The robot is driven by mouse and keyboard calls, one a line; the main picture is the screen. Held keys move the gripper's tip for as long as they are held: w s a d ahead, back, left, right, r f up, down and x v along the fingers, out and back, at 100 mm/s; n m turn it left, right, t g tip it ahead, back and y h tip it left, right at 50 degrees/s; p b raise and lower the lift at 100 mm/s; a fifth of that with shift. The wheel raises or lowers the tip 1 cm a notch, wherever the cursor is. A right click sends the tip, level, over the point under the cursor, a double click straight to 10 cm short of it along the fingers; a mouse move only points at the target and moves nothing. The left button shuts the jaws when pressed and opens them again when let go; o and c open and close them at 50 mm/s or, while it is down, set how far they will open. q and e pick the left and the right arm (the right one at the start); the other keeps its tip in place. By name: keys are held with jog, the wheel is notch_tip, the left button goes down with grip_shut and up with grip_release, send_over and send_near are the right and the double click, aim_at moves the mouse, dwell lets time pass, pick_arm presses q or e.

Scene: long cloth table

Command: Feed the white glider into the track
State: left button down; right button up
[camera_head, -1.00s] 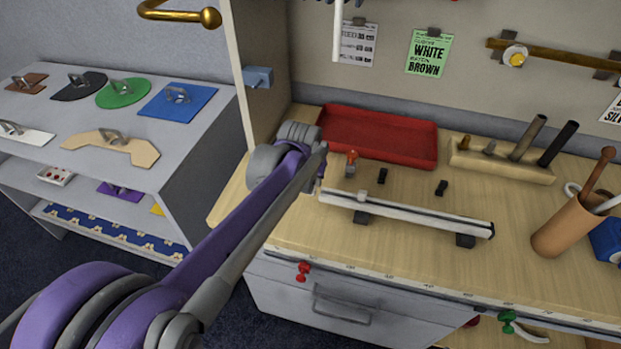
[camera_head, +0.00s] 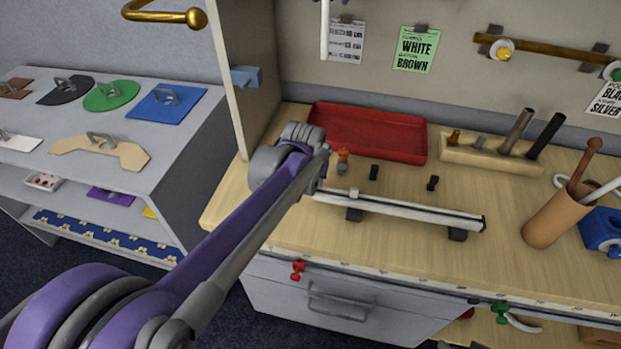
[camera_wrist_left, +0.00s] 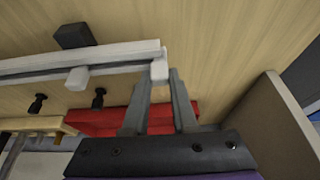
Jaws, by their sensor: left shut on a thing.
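The pale track (camera_head: 410,208) lies along the wooden bench on dark supports, and in the left wrist view (camera_wrist_left: 30,67) its end reaches the fingers. My left gripper (camera_wrist_left: 159,82) is at that end, shut on a small white glider (camera_wrist_left: 159,70). The glider is up against the track end; I cannot tell whether it is inside the channel. Another small white block (camera_wrist_left: 78,78) sits on the track farther along and shows in the head view (camera_head: 352,191). In the head view my own arm hides the left fingertips and the held glider. My right gripper is not in view.
A red tray (camera_head: 370,132) lies behind the track. A small red-topped piece (camera_head: 343,158) and two black pegs (camera_head: 374,172) (camera_head: 433,182) stand between them. A wooden tool block (camera_head: 490,155) and brown cup (camera_head: 555,218) are at right. A side panel (camera_head: 235,75) rises at the left.

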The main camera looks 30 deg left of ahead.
pick_arm(q)
jog(key=shift+w+d, duration=0.25)
jog(key=shift+d, duration=0.8)
jog(key=shift+w+d, duration=0.25)
jog(key=shift+d, duration=0.8)
jog(key=shift+w+d, duration=0.25)
jog(key=shift+d, duration=0.8)
jog(key=c, duration=0.6)
grip_release()
jog(key=shift+r, duration=0.1)
jog(key=p+v, duration=0.1)
jog(key=v, duration=0.9)
jog(key=shift+s+d+r, duration=0.1)
jog(key=shift+s+r, duration=0.1)
jog(key=shift+r, duration=0.05)
jog(key=s+f+m, duration=0.1)
jog(key=s+f, duration=0.3)
jog(key=s, duration=0.2)
jog(key=s+f, duration=0.4)
jog(key=s, duration=0.3)
jog(key=s+f+m+t+h, duration=0.1)
jog(key=s+f, duration=0.3)
jog(key=s, duration=0.2)
jog(key=shift+s+f+m+p, duration=0.2)
jog(key=shift+f+m+p, duration=0.1)
jog(key=shift+f+p, duration=0.1)
